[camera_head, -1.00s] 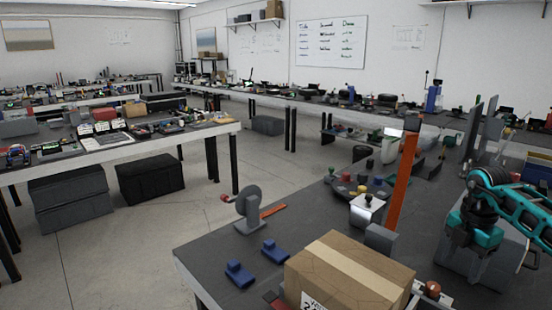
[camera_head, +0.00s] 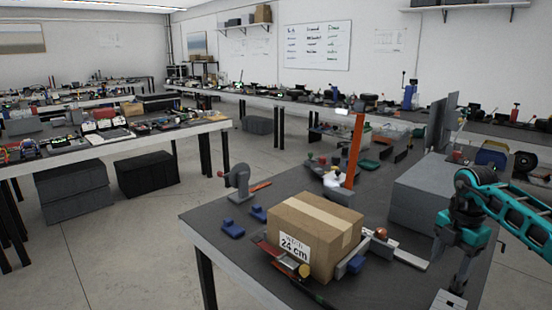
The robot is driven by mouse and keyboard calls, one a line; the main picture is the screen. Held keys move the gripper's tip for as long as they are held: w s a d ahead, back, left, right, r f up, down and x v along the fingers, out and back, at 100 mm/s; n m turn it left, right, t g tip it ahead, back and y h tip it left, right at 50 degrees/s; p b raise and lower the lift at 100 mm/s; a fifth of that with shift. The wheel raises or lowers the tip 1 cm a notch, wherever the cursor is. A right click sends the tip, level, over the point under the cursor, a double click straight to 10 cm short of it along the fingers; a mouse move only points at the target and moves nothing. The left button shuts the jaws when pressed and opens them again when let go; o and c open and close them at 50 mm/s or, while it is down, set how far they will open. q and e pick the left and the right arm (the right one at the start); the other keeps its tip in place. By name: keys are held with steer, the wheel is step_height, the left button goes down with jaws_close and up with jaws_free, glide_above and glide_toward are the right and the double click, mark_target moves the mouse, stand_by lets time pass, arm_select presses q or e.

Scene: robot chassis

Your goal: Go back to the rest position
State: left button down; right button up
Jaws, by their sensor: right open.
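My right arm, teal and black, comes in from the right edge. Its right gripper (camera_head: 448,300) hangs at the bottom right, over the front right part of the dark workbench (camera_head: 225,255). It is open, with nothing seen between its fingers, and is partly cut off by the lower picture edge. It is apart from the cardboard box (camera_head: 325,222), which stands to its left on the bench with a label reading 24 cm. My left gripper is not in view.
A grey box (camera_head: 415,192) stands just left of my right arm. An orange upright (camera_head: 354,152), a grey round-topped stand (camera_head: 238,182) and blue parts (camera_head: 232,228) are on the bench. Grey floor (camera_head: 120,245) is open to the left.

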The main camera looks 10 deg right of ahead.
steer(key=a+f+n+t+y, duration=0.1)
steer(key=a+f+n+y, duration=0.2)
steer(key=a, duration=0.5)
steer(key=a+f+n+y, duration=0.1)
steer(key=a+f+y, duration=0.1)
steer(key=a+f, duration=0.35)
steer(key=s+a+r+m+t+y, duration=0.15)
steer(key=a+t+y, duration=0.3)
steer(key=a, duration=0.65)
steer(key=s+a+r+m+t+y, duration=0.1)
steer(key=s+a+m+t+y, duration=0.15)
steer(key=a+y, duration=0.6)
steer(key=s+d+f+m+t+h, duration=0.1)
steer(key=s+d+f+m+h, duration=0.2)
steer(key=s+f+m+h, duration=0.4)
steer(key=s+d+f+m+t+h, duration=0.1)
steer(key=s+d+f+m+h, duration=0.2)
steer(key=s+f+m+h, duration=0.4)
steer(key=s+m+h, duration=0.2)
steer(key=s+m, duration=0.1)
steer(key=m, duration=0.1)
steer(key=shift+s+d+t, duration=0.15)
steer(key=shift+t, duration=0.25)
